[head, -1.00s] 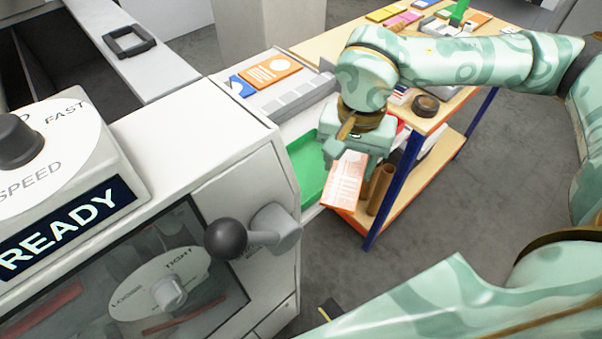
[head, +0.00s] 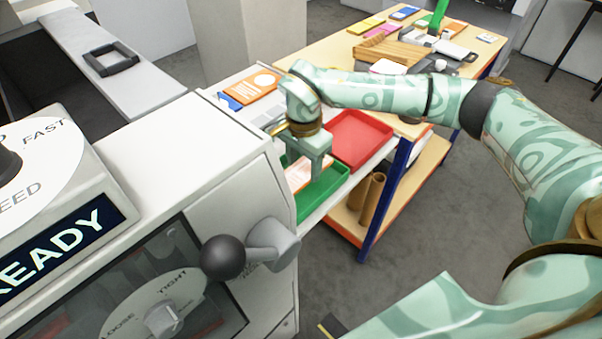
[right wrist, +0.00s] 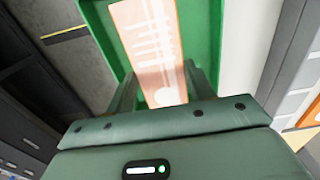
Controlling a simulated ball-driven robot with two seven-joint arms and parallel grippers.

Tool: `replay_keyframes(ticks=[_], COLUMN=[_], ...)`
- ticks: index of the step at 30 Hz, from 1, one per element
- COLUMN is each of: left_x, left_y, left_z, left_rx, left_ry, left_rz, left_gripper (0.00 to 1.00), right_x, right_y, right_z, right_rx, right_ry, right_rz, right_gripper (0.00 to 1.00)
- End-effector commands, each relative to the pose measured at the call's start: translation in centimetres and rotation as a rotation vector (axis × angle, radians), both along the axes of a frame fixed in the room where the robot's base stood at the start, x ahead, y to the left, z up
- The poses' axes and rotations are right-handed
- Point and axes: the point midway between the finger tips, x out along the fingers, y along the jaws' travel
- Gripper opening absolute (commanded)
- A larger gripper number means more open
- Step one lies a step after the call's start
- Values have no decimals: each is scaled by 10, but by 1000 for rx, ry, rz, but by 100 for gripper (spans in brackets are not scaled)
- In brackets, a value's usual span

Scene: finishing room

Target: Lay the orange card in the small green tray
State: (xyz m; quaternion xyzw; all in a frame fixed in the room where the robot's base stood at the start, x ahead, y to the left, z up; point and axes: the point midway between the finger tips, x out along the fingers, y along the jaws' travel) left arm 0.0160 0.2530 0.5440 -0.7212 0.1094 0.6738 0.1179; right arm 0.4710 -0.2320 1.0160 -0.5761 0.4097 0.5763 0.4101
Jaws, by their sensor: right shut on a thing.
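The orange card (head: 299,176), with pale printed lines, is held by my right gripper (head: 305,160). In the head view it is over the small green tray (head: 331,184), partly hidden by the gripper. In the right wrist view the card (right wrist: 150,42) extends out from between the two fingers, with the green tray (right wrist: 205,38) around and beneath it. I cannot tell whether the card touches the tray floor. My left gripper is not in view.
A red tray (head: 361,137) sits just beyond the green one. Another orange card or stack (head: 246,91) lies on a blue one behind. The machine's black-knobbed lever (head: 224,257) juts out in front. A wooden trolley (head: 340,49) with cards and tools stands to the right.

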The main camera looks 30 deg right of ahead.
Motion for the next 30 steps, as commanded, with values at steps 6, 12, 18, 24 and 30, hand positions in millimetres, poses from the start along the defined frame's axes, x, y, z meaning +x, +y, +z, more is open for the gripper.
replay_keyframes(ticks=[6,12,18,24,30], left_x=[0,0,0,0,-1], left_y=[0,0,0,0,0], left_z=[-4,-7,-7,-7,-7], left_rx=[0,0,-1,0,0], left_ry=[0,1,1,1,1], left_rz=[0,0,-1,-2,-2], left_gripper=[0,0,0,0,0], right_x=[6,7,7,7,7], right_y=[2,2,1,2,2], right_z=[-21,-40,-39,-41,-41], right_rx=[2,0,0,0,0], right_ry=[4,0,0,0,0], right_rz=[1,1,1,1,1], right_gripper=[32,32,32,75,75])
